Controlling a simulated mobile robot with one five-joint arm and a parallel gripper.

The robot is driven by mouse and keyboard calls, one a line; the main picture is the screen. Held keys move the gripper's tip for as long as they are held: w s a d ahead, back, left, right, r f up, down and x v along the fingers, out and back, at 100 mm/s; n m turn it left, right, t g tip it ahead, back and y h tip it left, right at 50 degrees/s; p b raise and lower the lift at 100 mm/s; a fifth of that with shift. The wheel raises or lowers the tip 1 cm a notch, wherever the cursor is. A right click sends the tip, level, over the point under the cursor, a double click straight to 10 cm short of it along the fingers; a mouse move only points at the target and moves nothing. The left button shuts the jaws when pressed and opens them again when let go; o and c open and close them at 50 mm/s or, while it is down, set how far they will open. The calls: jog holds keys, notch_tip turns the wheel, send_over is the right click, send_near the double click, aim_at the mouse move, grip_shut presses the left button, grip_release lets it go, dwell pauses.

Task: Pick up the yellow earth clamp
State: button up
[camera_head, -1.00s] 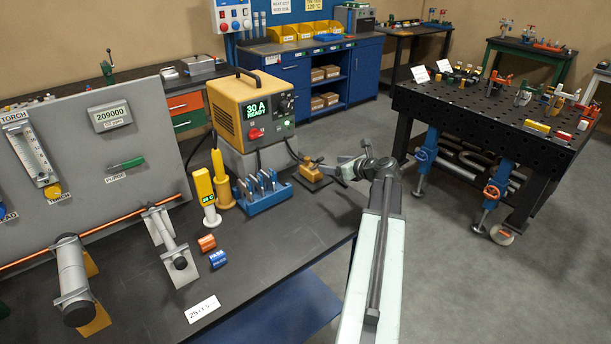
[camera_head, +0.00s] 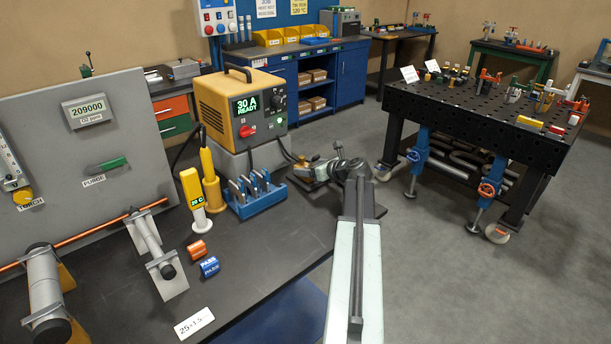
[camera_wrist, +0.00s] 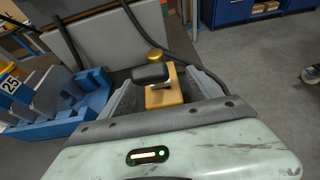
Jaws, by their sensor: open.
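The yellow earth clamp (camera_wrist: 165,97) shows in the wrist view as a yellow-orange block with a black part and a round brass knob on top. It stands between the two grey fingers of my gripper (camera_wrist: 163,82), which are open, one on each side of it. I cannot tell whether either finger touches the clamp.
A blue rack (camera_head: 256,199) with several grey tools stands just left of my gripper. The yellow power unit (camera_head: 243,110) is behind it, with a black cable (camera_wrist: 200,66) running close by the clamp. Open floor lies right, before the black perforated table (camera_head: 480,115).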

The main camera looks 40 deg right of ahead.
jog(key=x, duration=0.2)
jog(key=shift+w+d+f, duration=0.1)
jog(key=shift+w+f, duration=0.1)
jog(key=shift+w, duration=0.05)
jog(key=shift+s+r, duration=0.1)
grip_shut()
